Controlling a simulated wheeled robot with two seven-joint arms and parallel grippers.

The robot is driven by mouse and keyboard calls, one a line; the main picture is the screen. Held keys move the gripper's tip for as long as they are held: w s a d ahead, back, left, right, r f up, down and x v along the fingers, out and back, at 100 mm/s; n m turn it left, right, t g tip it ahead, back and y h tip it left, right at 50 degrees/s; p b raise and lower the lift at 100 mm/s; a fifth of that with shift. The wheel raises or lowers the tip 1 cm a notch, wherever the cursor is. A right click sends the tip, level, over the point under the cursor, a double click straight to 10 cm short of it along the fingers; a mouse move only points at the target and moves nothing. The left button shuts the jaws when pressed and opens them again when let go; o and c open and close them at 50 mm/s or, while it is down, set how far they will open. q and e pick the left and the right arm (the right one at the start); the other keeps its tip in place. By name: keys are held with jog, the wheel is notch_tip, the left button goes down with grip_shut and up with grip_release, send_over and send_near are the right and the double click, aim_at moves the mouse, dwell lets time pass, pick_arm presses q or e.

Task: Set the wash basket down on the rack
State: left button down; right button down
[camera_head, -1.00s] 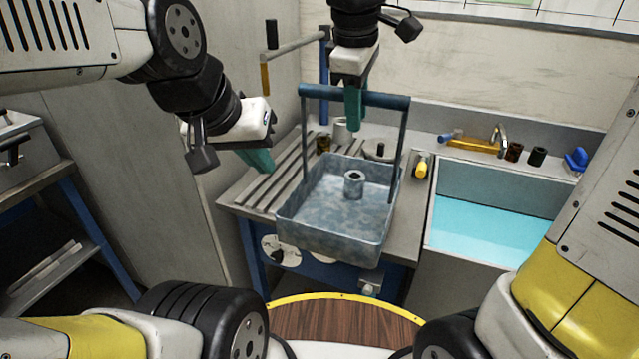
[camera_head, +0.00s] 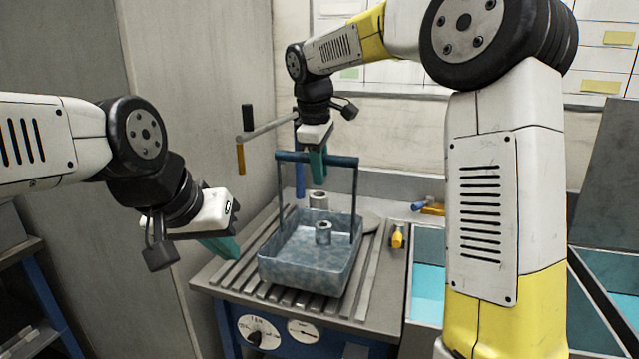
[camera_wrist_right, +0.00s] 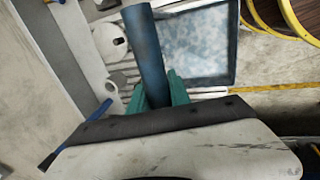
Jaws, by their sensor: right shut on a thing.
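The wash basket (camera_head: 300,268) is a mottled blue-grey metal tray with a tall blue handle (camera_head: 330,160) and a small metal ring-shaped part (camera_head: 323,234) inside. My right gripper (camera_head: 317,168) is shut on the handle's top bar; the wrist view shows its teal fingers (camera_wrist_right: 162,92) around the bar, with the basket (camera_wrist_right: 192,42) beyond. The basket is level over the slatted rack (camera_head: 226,272); I cannot tell whether its underside touches the slats. My left gripper (camera_head: 220,247) hangs empty left of the rack, its finger gap not clear.
A sink (camera_head: 428,275) with blue liquid lies right of the rack, partly hidden by my right arm. A yellow-handled item (camera_head: 397,238) sits between them. Another metal cylinder (camera_head: 318,198) stands behind the basket. A wall bar (camera_head: 270,128) juts out at the back left.

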jog(key=shift+x, duration=1.85)
jog(key=c, duration=1.2)
grip_release()
jog(key=shift+w+a, duration=0.15)
jog(key=shift+w, duration=0.05)
